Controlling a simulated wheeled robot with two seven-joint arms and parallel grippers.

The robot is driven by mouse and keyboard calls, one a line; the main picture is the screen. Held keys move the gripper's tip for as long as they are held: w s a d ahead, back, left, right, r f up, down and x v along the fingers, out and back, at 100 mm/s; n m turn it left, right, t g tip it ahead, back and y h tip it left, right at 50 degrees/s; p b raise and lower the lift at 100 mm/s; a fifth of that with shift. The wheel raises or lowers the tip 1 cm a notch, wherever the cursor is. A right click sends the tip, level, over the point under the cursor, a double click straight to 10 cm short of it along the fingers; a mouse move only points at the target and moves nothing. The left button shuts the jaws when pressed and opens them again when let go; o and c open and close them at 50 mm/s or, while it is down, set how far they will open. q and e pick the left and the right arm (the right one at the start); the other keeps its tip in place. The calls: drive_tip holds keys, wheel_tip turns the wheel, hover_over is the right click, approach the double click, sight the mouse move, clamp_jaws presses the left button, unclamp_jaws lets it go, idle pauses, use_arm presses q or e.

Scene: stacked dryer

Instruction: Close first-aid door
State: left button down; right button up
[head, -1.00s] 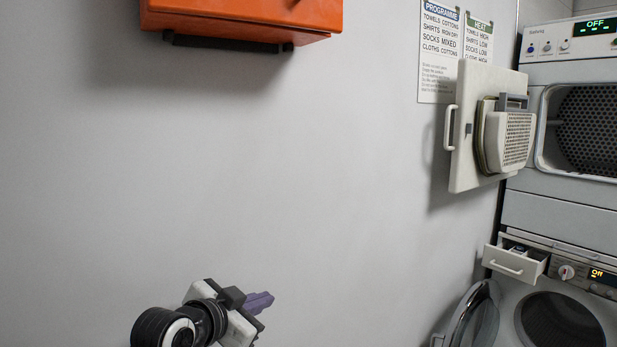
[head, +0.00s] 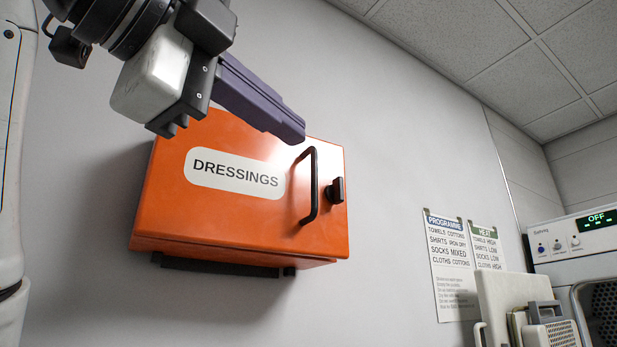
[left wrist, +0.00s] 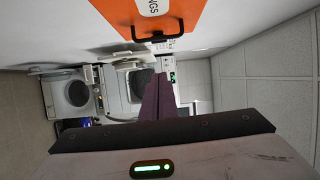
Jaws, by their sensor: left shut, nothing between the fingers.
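The orange first-aid box (head: 165,215) is fixed high on the wall, with "DRESSINGS" on a white label on its door (head: 235,215). The door has a black bar handle (head: 313,188) and a dark latch knob (head: 336,191) near its right edge. I see no clear gap around the door. My left gripper (head: 292,128) is shut and empty, in front of the box's upper part, above and left of the handle. In the left wrist view the purple fingers (left wrist: 160,92) are together, below the handle (left wrist: 158,36) in the picture and apart from it. The right gripper is out of view.
A programme sheet (head: 450,265) hangs on the wall to the right. Beyond it are an open cream dryer door (head: 495,300) and the dryer (head: 585,245). The washer (left wrist: 72,93) shows in the left wrist view. The wall between box and sheet is clear.

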sight(316, 178)
use_arm(q)
drive_tip(key=w+d+p, duration=0.1)
drive_tip(key=w, duration=0.2)
drive_tip(key=w+d+p, duration=0.1)
drive_tip(key=w, duration=0.3)
drive_tip(key=w+d+p, duration=0.1)
drive_tip(key=w, duration=0.2)
drive_tip(key=shift+w+r, duration=0.15)
drive_tip(key=shift+w+a, duration=0.2)
drive_tip(key=shift+w, duration=0.05)
drive_tip(key=shift+w+a+n+t+y+p, duration=0.25)
drive_tip(key=shift+w+n+t+y+p, duration=0.2)
drive_tip(key=shift+w+y, duration=0.35)
drive_tip(key=shift+d, duration=0.1)
